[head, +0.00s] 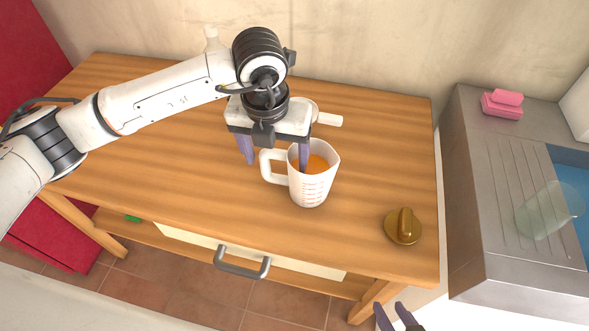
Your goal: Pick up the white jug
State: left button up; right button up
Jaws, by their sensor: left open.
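My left gripper (274,164) is above the jug's handle side, pointing down and open. One finger is left of the handle; the other overlaps the jug's opening and seems to reach into it. I cannot tell whether either finger touches the jug. My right gripper (390,307) shows only its fingertips at the bottom edge, apart and empty.
A brass knob-like object (403,226) sits on the table (200,170) near its right front corner. A white handled item (328,119) is partly hidden behind my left gripper.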

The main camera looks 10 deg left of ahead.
pick_arm(q)
jog(key=f, duration=0.2)
jog(key=w+f+p, duration=0.1)
jog(key=f, duration=0.2)
jog(key=shift+a+f, duration=0.15)
jog(key=shift+f, duration=0.15)
jog(key=shift+c, duration=0.4)
jog(key=shift+w+r, duration=0.1)
jog(key=c, duration=1.5)
